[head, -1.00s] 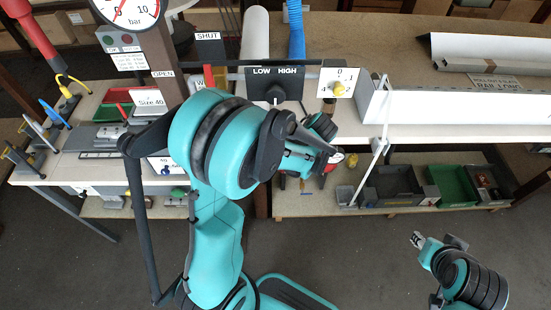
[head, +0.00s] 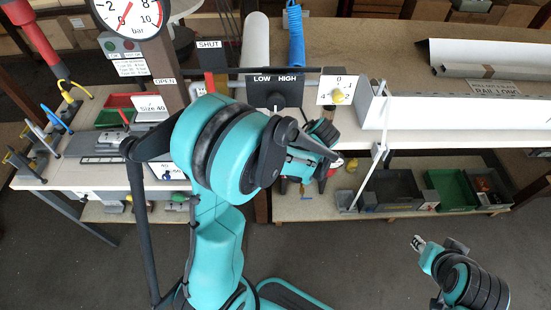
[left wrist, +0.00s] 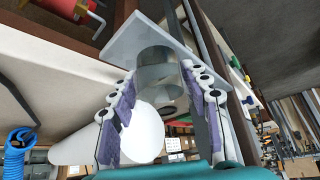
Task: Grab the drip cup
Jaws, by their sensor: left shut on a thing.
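In the left wrist view, a round, see-through grey cup (left wrist: 158,72), which looks like the drip cup, sits between the two fingers of my left gripper (left wrist: 168,88). The fingers, with purple pads, are shut on its sides. A flat pale grey plate (left wrist: 150,38) lies right at the cup's far end; I cannot tell if they touch. In the head view my left arm hides the cup and the left fingers. My right gripper (head: 418,242) hangs at the lower right, away from the bench; its finger gap is too small to judge.
A long white rail (head: 460,112) runs along the right bench. Several bins (head: 452,190) stand on the lower shelf. The floor in front is clear.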

